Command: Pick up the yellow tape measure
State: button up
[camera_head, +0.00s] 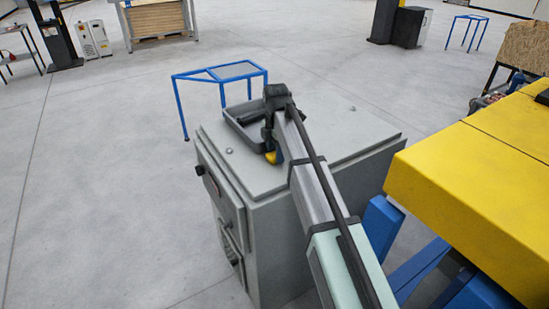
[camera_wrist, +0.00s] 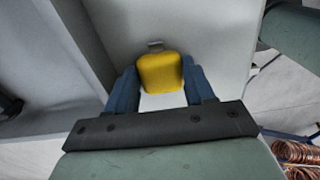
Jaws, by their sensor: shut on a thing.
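The yellow tape measure (camera_wrist: 160,73) sits between the two blue fingers of my gripper (camera_wrist: 162,88) in the wrist view, with a small grey tab at its far end. My gripper is shut on it. In the head view, a bit of the yellow tape measure (camera_head: 273,156) shows beside the dark end of my arm, over the top of the grey cabinet (camera_head: 330,135). My arm hides much of my gripper there. I cannot tell whether the tape measure touches the surface below it.
A grey open tray (camera_head: 236,127) lies on the cabinet's far left part, close to my gripper, with dark things in it. A blue metal frame (camera_head: 219,77) stands behind the cabinet. A large yellow machine (camera_head: 480,170) is at the right. Coiled copper (camera_wrist: 296,155) shows in the wrist view.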

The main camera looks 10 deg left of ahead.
jog(key=shift+c, duration=1.3)
jog(key=shift+r, duration=0.1)
